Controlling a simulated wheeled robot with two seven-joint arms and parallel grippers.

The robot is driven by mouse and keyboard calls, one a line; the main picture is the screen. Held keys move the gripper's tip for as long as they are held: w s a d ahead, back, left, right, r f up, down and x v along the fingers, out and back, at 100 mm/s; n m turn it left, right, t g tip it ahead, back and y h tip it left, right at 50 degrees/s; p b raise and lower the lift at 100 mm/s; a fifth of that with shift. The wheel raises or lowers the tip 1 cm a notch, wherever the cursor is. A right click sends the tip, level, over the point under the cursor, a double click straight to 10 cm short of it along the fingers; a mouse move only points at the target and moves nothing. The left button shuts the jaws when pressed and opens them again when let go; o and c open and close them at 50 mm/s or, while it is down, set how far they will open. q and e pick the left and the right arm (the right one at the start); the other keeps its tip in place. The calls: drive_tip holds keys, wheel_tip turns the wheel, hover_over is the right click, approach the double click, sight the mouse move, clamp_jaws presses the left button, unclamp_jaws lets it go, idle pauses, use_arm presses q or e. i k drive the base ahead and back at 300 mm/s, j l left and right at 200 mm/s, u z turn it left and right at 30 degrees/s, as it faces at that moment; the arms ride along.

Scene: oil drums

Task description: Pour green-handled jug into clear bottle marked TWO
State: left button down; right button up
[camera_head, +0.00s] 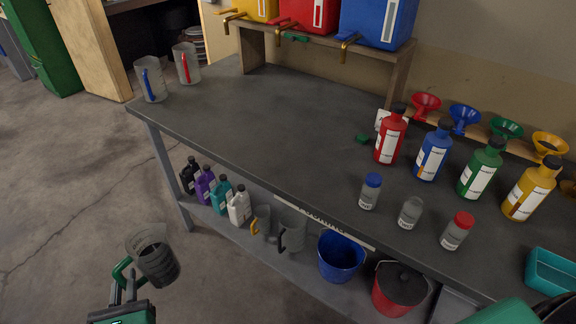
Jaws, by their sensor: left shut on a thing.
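My left gripper (127,284) is at the bottom left, shut on the green handle of a clear jug (158,262). The jug is held over the floor in front of the bench, somewhat tilted, with dark liquid inside. Three small clear bottles stand on the bench at right: one with a blue cap (370,192), an open one without a cap (410,213) in the middle, and one with a red cap (457,231). Their label words are too small to read, so I cannot tell which is marked TWO. My right gripper's fingers are not visible.
Large red, blue, green and yellow bottles stand behind the small ones, with funnels (465,115) on a rack. Two jugs (152,80) stand at the bench's far left. Several oil bottles, two jugs and buckets (340,258) sit on the lower shelf. The bench middle (265,115) is clear.

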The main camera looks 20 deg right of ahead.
sight(409, 214)
drive_tip(key=j+z, duration=0.25)
drive_tip(key=z, duration=0.2)
drive_tip(key=j+z, duration=0.25)
drive_tip(key=z, duration=0.25)
drive_tip(key=i+j, duration=0.05)
